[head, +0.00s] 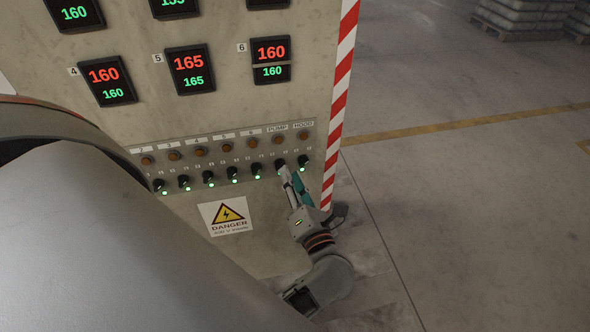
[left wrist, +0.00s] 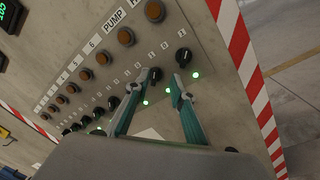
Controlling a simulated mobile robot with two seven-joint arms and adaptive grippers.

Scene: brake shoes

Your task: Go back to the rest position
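My left gripper (head: 291,176) is in front of the control panel (head: 262,207), just below the right end of its row of black knobs. In the left wrist view its two teal fingers (left wrist: 157,83) stand apart with a gap between them. A black knob (left wrist: 155,74) shows between the fingertips, close to the left one. Another knob (left wrist: 183,57) lies just beyond the right fingertip. I cannot tell whether a finger touches either knob. My right gripper is in neither view.
The cabinet carries lit displays (head: 188,70), orange lamps (head: 226,147) and a yellow danger sign (head: 227,214). A red-and-white striped edge (head: 341,80) bounds it on the right. Open concrete floor (head: 470,220) lies beyond, with wrapped pallets (head: 530,18) far back.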

